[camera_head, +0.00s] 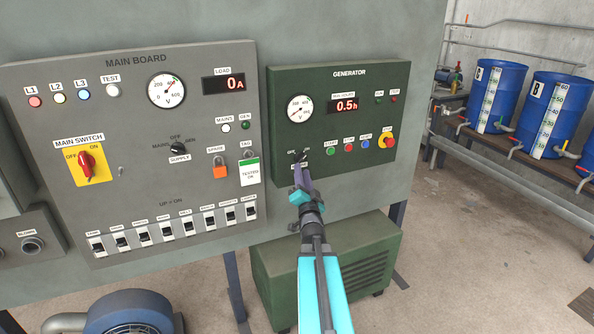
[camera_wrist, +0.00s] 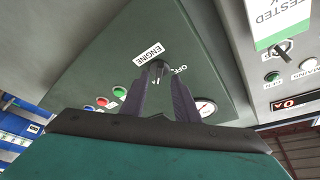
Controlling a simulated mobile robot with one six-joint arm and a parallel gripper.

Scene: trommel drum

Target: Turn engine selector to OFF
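The engine selector (camera_head: 299,157) is a small dark knob on the green generator panel (camera_head: 392,79), with an OFF label at its upper left and another label at its upper right. In the wrist view the selector (camera_wrist: 156,69) sits at the fingertips, above the ENGINE label (camera_wrist: 147,53) as the panel reads. My gripper (camera_head: 301,166) reaches up to the panel from below. In the wrist view my gripper (camera_wrist: 161,78) has its two dark fingers apart, one on each side of the knob. Whether they touch it is unclear. The knob's pointing direction is mostly hidden.
Green, red and blue buttons and a red emergency stop (camera_head: 387,141) on yellow sit right of the selector. The main board (camera_head: 130,180) with switches stands close on the left. A green generator housing (camera_head: 330,262) is below. Blue barrels (camera_head: 499,97) stand far right.

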